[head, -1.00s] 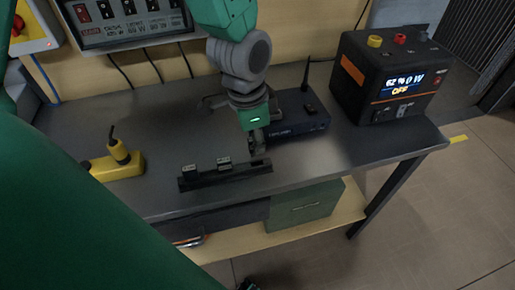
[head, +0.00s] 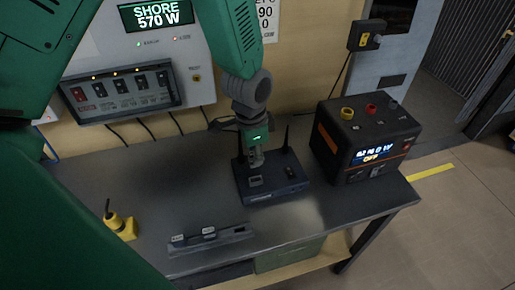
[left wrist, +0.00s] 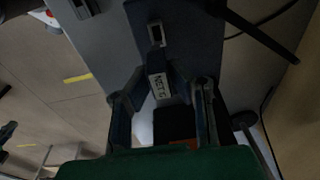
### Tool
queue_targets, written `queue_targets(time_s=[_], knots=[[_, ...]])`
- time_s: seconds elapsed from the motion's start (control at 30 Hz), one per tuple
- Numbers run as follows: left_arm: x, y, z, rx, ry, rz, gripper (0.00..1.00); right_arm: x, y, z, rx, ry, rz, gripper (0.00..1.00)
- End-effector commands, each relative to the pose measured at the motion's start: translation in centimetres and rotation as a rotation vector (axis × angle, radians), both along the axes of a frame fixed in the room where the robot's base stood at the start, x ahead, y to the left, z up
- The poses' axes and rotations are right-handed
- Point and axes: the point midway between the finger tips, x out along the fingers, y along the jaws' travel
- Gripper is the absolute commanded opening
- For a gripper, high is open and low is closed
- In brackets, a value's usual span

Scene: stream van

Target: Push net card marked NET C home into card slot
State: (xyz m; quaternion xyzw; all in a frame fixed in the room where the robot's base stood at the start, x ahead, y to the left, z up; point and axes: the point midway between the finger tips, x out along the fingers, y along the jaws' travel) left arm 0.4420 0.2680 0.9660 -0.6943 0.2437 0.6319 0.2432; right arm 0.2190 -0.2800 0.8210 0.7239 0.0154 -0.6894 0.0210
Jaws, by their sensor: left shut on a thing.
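My left gripper (head: 256,160) is over the left part of the dark blue router box (head: 275,190), pointing down. In the left wrist view its fingers (left wrist: 165,88) are shut on a small card (left wrist: 158,87) whose label appears to read NET C. The card also shows below the fingertips in the head view (head: 256,182). A card slot with a pale frame (left wrist: 156,33) is on the box top, ahead of the card in the wrist view and apart from it. It appears right of the gripper in the head view (head: 289,171). The card's lower end is hidden. My right gripper is not in view.
A dark rack (head: 215,240) with two other cards lies near the table's front edge. A black power unit (head: 365,140) stands close right of the box. Thin antennas rise at the box's back. A yellow holder (head: 122,227) is at left.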

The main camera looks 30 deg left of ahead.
Motion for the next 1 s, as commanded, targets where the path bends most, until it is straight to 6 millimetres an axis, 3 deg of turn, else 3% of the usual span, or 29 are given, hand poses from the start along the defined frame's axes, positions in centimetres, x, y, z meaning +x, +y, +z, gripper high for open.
queue_targets(time_s=[0.63, 1.0], knots=[[0.2, 0.1, 0.0, 0.001, 0.004, -0.002, 0.00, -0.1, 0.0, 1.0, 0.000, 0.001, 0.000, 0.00], [0.2, 0.1, -3.4, 0.001, 0.004, -0.002, 0.00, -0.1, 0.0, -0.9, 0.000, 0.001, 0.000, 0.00]])
